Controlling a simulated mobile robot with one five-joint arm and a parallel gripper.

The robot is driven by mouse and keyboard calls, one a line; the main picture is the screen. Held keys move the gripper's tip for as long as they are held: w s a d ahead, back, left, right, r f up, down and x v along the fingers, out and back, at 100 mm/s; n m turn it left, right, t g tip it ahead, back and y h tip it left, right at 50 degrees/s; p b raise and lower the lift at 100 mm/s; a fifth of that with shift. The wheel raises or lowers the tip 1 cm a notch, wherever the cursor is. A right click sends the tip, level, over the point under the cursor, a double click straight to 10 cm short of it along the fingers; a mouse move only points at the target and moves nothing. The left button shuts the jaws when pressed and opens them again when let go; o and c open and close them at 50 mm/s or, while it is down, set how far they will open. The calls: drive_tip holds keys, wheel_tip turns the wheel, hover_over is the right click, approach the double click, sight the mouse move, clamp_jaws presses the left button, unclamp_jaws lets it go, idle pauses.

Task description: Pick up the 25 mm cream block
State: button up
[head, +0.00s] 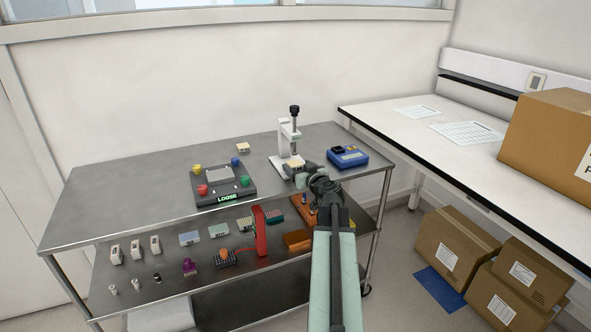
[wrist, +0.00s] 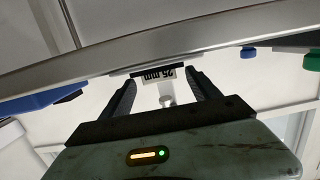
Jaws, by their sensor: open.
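A small cream block (head: 295,163) sits at the foot of the white press stand (head: 285,145), right by my gripper (head: 299,173). A second cream block (head: 243,147) lies farther back on the tabletop, clear of the arm. No size can be read on either block in the head view. In the wrist view, which looks upside down, my gripper (wrist: 162,80) is open.
A blue device (head: 347,157) stands right of the press on the steel cart (head: 120,195). A dark panel (head: 224,185) with coloured knobs, reading "LOOSE", lies to the left. The lower shelf holds racks and small items. The tabletop's left end is clear.

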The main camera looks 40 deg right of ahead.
drive_tip(key=shift+w+d+f, duration=0.15)
drive_tip(key=shift+w+d, duration=0.15)
drive_tip(key=shift+w, duration=0.35)
drive_tip(key=c, duration=1.5)
